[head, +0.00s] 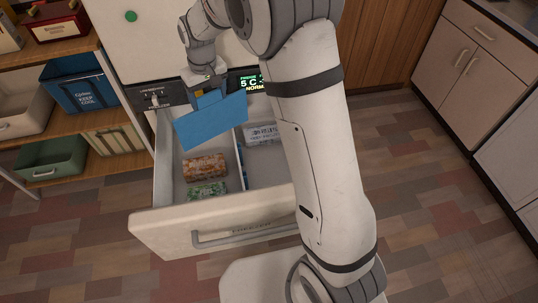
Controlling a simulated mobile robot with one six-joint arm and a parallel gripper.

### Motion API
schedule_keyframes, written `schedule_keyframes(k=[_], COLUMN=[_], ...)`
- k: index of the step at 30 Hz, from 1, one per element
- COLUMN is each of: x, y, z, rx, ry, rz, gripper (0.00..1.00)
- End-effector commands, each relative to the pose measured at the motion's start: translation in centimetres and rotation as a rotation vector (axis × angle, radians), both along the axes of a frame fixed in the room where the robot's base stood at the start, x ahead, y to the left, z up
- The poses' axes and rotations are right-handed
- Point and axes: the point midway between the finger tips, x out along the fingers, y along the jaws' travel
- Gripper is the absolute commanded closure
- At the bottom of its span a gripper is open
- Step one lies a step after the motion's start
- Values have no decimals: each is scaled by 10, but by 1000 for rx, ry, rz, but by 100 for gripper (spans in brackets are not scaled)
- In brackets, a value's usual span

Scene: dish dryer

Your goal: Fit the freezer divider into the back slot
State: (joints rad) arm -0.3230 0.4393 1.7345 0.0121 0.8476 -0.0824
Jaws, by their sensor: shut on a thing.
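The freezer divider (212,122) is a flat blue panel. My gripper (209,92) is shut on its upper edge and holds it tilted, above the back left part of the open freezer drawer (172,231). The divider looks apart from the drawer floor; whether it touches a wall I cannot tell. It hides the back left of the drawer, and no back slot can be made out. My arm covers the drawer's right side.
An orange-brown package (205,168) and a green one (207,189) lie in the drawer's left part. A thin blue-edged partition (240,165) separates them from a white package (262,134). Shelves with a blue bin (78,87) stand at left. The floor at front left is clear.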

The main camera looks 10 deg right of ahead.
Motion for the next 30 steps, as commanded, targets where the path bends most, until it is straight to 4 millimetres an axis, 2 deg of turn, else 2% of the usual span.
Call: schedule_keyframes(k=[4,15,24,30], x=[0,1,1,0], y=[-23,-122,-184,-180], z=[-1,-1,-1,-48], rx=[0,0,0,1], ry=[-1,-1,-1,5], rz=[-6,-7,-6,-2], gripper=[66,66,66,66])
